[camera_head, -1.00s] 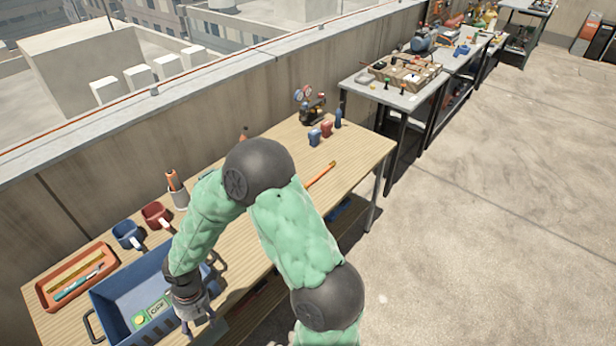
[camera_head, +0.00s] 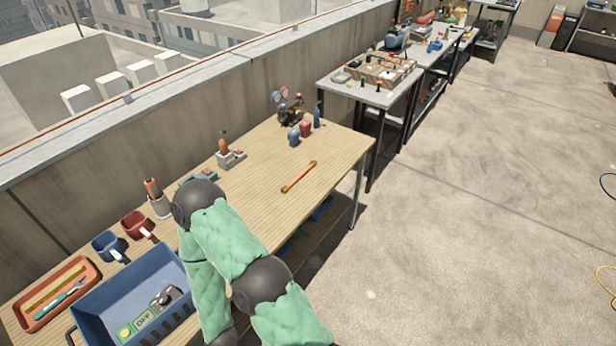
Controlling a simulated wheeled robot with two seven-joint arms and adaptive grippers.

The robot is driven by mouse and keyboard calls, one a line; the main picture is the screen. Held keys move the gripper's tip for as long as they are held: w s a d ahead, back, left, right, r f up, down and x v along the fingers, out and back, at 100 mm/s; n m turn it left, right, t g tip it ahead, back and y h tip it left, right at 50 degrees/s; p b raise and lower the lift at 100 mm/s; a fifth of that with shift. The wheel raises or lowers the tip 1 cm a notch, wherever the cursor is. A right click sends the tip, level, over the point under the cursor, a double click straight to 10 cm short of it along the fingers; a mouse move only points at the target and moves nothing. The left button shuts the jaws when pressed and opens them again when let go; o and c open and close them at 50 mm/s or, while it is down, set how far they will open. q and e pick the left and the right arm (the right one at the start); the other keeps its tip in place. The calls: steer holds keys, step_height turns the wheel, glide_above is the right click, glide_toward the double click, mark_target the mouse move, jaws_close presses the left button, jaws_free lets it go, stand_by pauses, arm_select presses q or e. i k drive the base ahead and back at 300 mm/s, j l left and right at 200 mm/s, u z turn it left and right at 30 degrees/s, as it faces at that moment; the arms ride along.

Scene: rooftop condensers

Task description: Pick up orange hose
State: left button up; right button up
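An orange hose (camera_head: 298,177), short and nearly straight with darker ends, lies flat on the wooden workbench (camera_head: 335,165), right of its middle. Nothing touches or covers it. One of my arms, in a green padded sleeve, bends over the bench's front edge at the lower middle, to the left of the hose. Its gripper is out of view below the picture. My other gripper is not in view either.
Bare wood surrounds the hose.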

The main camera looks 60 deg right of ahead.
mark_target(284, 191)
steer(key=l+z, duration=0.1)
steer(key=z, duration=0.35)
steer(key=l+z, duration=0.1)
steer(key=z, duration=0.3)
steer(key=l+z, duration=0.1)
steer(key=z, duration=0.35)
steer(key=i+z, duration=0.1)
steer(key=z, duration=0.35)
steer(key=i+l, duration=0.5)
steer(key=l, duration=0.15)
steer(key=u, duration=0.6)
steer(key=i+l+u, duration=0.1)
steer(key=l+u, duration=0.75)
steer(key=l, duration=0.25)
steer(key=k+l+u, duration=0.1)
steer(key=l+u, duration=0.35)
steer(key=l, duration=0.15)
